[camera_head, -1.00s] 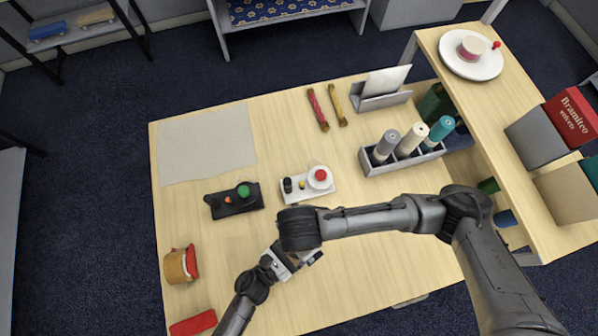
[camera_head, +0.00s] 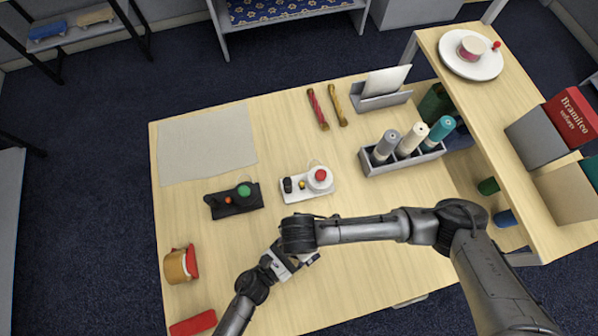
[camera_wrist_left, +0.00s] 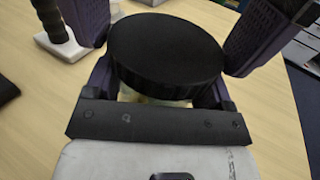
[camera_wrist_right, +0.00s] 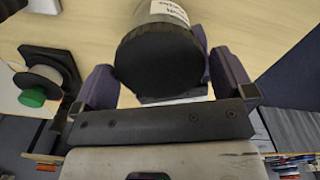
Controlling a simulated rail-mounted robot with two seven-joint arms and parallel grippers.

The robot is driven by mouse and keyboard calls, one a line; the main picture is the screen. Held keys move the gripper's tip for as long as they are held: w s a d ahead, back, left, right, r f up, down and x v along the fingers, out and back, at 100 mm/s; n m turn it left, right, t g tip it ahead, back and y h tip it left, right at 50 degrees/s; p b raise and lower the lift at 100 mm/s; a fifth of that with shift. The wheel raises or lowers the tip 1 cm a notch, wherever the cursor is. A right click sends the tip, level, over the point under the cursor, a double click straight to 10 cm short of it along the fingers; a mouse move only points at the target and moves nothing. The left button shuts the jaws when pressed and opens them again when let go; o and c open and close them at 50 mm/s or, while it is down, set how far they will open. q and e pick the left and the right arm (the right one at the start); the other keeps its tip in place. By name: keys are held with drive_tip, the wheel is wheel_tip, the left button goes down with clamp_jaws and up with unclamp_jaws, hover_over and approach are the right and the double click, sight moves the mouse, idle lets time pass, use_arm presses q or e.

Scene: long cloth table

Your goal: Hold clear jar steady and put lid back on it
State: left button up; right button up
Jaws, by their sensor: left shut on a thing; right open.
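A round black lid (camera_wrist_left: 165,50) fills the middle of the left wrist view. A sliver of the clear jar (camera_wrist_left: 150,98) with pale contents shows just below it. My left gripper (camera_head: 290,262) is shut on the jar, near the table's front edge. In the right wrist view the jar's labelled side (camera_wrist_right: 172,12) is behind the lid (camera_wrist_right: 160,60). My right gripper (camera_wrist_right: 170,82) is open, its fingers either side of the lid with gaps. The lid is at the jar's mouth; I cannot tell if it is seated. In the head view my arms hide jar and lid.
A white button box (camera_head: 308,184) and a black one (camera_head: 234,200) stand just beyond the grippers. A tan pot (camera_head: 178,266) and red block (camera_head: 193,323) are left. A spool rack (camera_head: 405,158) and raised shelf (camera_head: 500,95) are right.

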drive_tip(key=c, duration=0.8)
drive_tip(key=m, duration=0.3)
drive_tip(key=o, duration=0.8)
drive_tip(key=shift+r, duration=2.25)
